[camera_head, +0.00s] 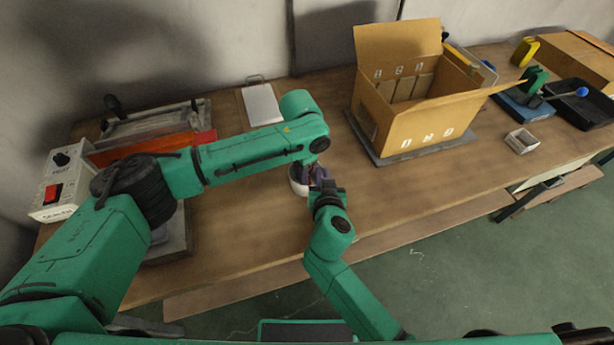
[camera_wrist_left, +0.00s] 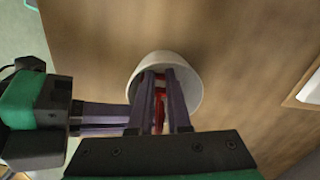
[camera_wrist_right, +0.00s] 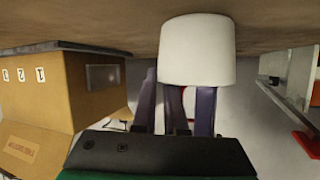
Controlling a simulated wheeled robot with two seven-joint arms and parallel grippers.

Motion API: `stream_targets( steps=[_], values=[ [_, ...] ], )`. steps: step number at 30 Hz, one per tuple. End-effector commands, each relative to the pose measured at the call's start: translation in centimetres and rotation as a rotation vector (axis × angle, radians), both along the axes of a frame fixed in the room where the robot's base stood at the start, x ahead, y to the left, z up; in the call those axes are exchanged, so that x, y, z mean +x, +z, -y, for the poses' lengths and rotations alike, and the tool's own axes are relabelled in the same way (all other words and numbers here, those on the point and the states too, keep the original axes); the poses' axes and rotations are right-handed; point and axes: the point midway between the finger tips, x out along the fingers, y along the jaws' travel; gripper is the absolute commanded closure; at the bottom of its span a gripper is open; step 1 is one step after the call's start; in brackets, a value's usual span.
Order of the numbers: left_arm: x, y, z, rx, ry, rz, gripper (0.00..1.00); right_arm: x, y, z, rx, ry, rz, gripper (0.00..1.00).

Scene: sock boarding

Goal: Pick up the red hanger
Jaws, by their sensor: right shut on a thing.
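A white cup (camera_head: 299,181) stands on the table near its front edge; it also shows in the left wrist view (camera_wrist_left: 192,93) and right wrist view (camera_wrist_right: 197,50). The red hanger (camera_wrist_left: 159,115) shows only in part, as a red strip at the cup's mouth, between my left fingers. My left gripper (camera_wrist_left: 159,78) is open around it, fingertips at the cup. My right gripper (camera_wrist_right: 160,85) comes in from the side, its fingers crossing near the left ones just above the rim. It is shut on the hanger; the grip itself is mostly hidden.
An open cardboard box (camera_head: 420,105) stands right of the cup. A press-like machine (camera_head: 150,135) and a control box with a red switch (camera_head: 58,180) are at the left. A small white box (camera_head: 521,141) and black tray (camera_head: 582,104) lie far right.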

Motion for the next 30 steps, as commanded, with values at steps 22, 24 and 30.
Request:
stream_targets(
  steps=[22,24,30],
  values=[
    [0.1,2.5,0.1,-0.002,0.0,0.004,1.0,0.0,0.0,0.0,0.0,0.0,-0.001,1.0],
    [0.1,4.4,0.1,-0.005,0.001,0.004,1.0,0.0,0.0,0.0,0.0,0.0,-0.001,1.0],
    [0.1,9.0,0.1,-0.003,0.0,0.003,1.0,0.0,0.0,0.0,0.0,0.0,-0.001,1.0]
  ],
)
